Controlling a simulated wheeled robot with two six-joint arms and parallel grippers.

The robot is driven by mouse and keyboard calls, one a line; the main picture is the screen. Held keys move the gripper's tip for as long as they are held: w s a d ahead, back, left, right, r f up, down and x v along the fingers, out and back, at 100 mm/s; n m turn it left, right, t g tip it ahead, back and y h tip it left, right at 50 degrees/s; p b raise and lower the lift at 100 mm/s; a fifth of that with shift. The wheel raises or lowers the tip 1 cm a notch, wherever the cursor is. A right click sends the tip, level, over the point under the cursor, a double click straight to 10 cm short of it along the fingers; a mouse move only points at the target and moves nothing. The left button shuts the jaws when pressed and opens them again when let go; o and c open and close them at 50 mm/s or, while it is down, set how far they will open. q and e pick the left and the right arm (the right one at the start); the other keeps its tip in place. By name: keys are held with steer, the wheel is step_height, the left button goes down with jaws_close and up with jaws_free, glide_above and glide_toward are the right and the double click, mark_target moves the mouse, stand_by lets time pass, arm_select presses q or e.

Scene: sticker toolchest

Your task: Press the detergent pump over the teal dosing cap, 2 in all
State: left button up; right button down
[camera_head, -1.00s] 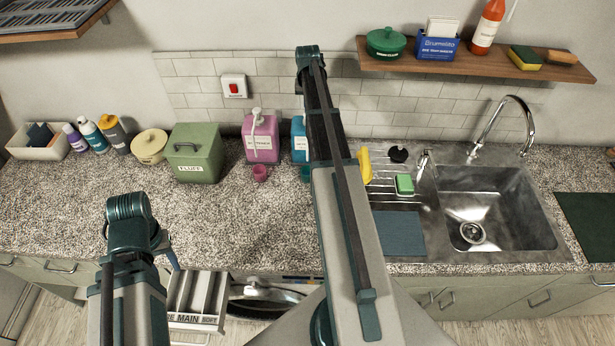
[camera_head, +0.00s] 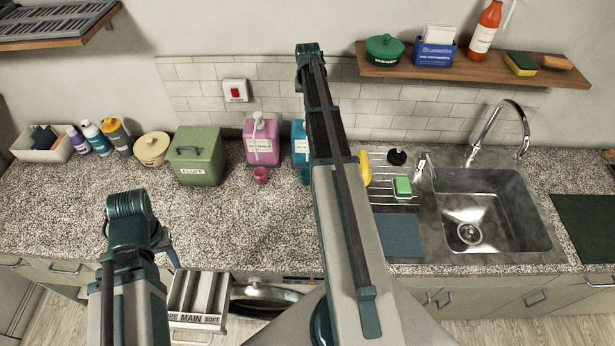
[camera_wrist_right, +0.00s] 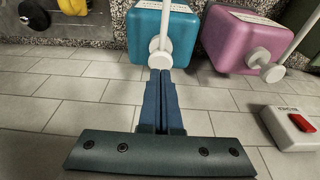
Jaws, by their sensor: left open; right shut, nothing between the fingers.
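The teal detergent bottle (camera_head: 299,140) stands at the back of the counter, mostly hidden behind my right arm. Its white pump head (camera_wrist_right: 160,52) and teal body (camera_wrist_right: 148,30) show in the right wrist view. My right gripper (camera_wrist_right: 159,75) is shut and empty, its tips right at this pump head; I cannot tell whether they touch. The teal dosing cap (camera_head: 305,175) shows only as a sliver beside my right arm. A magenta bottle (camera_head: 262,150) with a white pump stands to the left, a magenta cap (camera_head: 261,175) before it. My left gripper (camera_head: 171,255) is open, low at the counter's front edge, partly hidden.
A green box (camera_head: 196,163), a cream tub (camera_head: 151,149) and several bottles line the counter's left. The sink (camera_head: 490,215) and yellow bottle (camera_head: 365,168) are on the right. A red wall switch (camera_head: 235,91) is above. An open drawer (camera_head: 198,300) sticks out below. The middle counter is clear.

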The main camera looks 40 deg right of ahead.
steer(key=shift+f, duration=0.15)
stand_by(0.4)
steer(key=shift+f+b, duration=1.3)
steer(key=shift+b, duration=0.2)
steer(key=shift+r, duration=0.1)
steer(key=shift+r+p, duration=1.35)
steer(key=shift+p, duration=0.15)
steer(key=shift+r, duration=0.1)
step_height(320, 180, up, 6)
steer(key=p, duration=0.6)
